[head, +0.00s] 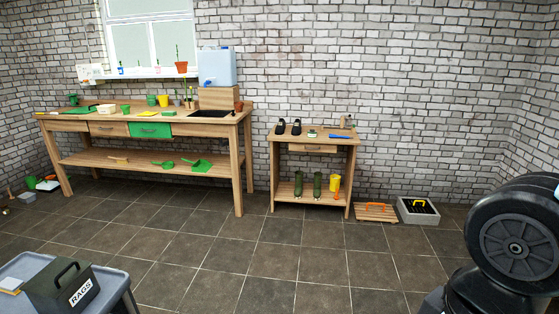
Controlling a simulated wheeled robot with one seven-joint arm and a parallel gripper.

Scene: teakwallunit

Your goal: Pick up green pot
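A small green pot (151,100) stands on the long wooden bench (215,122) against the back wall, just left of a yellow pot (163,101). Another small green pot-like thing (73,99) stands near the bench's left end; it is too small to tell exactly what it is. My gripper is not in view. Only a dark rounded part of my own body shows at the lower right, far from the bench.
A smaller wooden table (313,140) with boots on its lower shelf stands right of the bench. A grey crate (418,210) and a wooden slatted piece (375,211) lie on the floor. A grey cart with a RAGS box (75,288) is at front left. The middle floor is clear.

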